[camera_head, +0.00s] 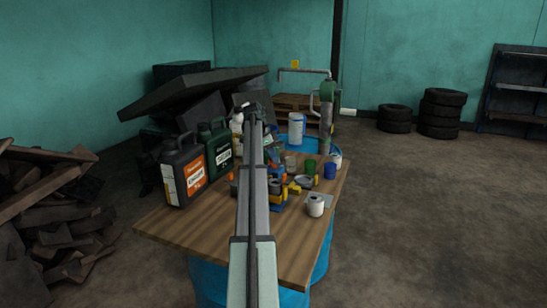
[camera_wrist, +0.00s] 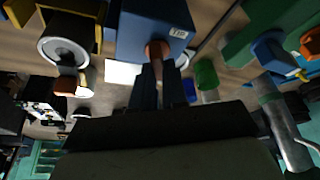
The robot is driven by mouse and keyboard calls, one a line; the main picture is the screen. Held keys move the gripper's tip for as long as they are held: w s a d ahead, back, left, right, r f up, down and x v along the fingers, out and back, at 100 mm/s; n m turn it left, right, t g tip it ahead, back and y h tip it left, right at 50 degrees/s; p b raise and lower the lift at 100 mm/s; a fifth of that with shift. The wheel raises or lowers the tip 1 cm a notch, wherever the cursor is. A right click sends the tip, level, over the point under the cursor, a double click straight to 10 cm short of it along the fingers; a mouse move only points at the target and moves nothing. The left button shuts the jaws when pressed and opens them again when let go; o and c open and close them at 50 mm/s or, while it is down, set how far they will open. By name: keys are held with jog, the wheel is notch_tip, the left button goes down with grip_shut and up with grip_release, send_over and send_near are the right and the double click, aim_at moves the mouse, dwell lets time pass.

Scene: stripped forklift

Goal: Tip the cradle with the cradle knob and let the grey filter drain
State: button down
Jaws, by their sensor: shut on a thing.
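In the wrist view my gripper (camera_wrist: 158,75) is shut on a small brown-orange knob (camera_wrist: 157,48), which sticks out of a blue block (camera_wrist: 150,18) with a small white label. I take this for the cradle knob. Left of the block, a yellow holder (camera_wrist: 88,8) carries a round grey-rimmed part (camera_wrist: 64,46), perhaps the grey filter in its cradle; its tilt is unclear. In the head view a yellow holder with a grey round part (camera_head: 303,181) shows right of my arm. My arm hides the gripper and knob there.
The wooden table (camera_head: 190,222) also bears a black jug (camera_head: 182,172), a green jug (camera_head: 216,148), a green cup (camera_head: 310,167), a blue cup (camera_head: 330,171) and a white can (camera_head: 316,205) on a grey plate. The table's front left is bare.

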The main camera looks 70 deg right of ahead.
dwell(0.4)
jog(key=n+h, duration=0.1)
jog(key=n, duration=0.1)
jog(key=n+t, duration=0.1)
jog(key=n, duration=0.2)
jog(key=shift+a+n+h, duration=0.15)
jog(key=shift+n+h, duration=0.15)
jog(key=shift+h, duration=0.1)
jog(key=n+t, duration=0.1)
jog(key=n, duration=0.2)
jog(key=n+t, duration=0.1)
jog(key=n, duration=0.2)
jog(key=shift+s+t+h, duration=0.15)
jog(key=shift+t+h, duration=0.15)
jog(key=shift+t, duration=0.1)
jog(key=n+t, duration=0.1)
jog(key=n, duration=0.2)
jog(key=n+t, duration=0.1)
jog(key=n, duration=0.2)
jog(key=shift+n+t+y, duration=0.3)
jog(key=shift+n+y, duration=0.1)
jog(key=n, duration=0.2)
jog(key=n+t+y, duration=0.1)
jog(key=n, duration=0.2)
jog(key=shift+n+y, duration=0.3)
jog(key=shift+s, duration=0.1)
jog(key=c, duration=1.2)
grip_release()
jog(key=shift+o, duration=0.2)
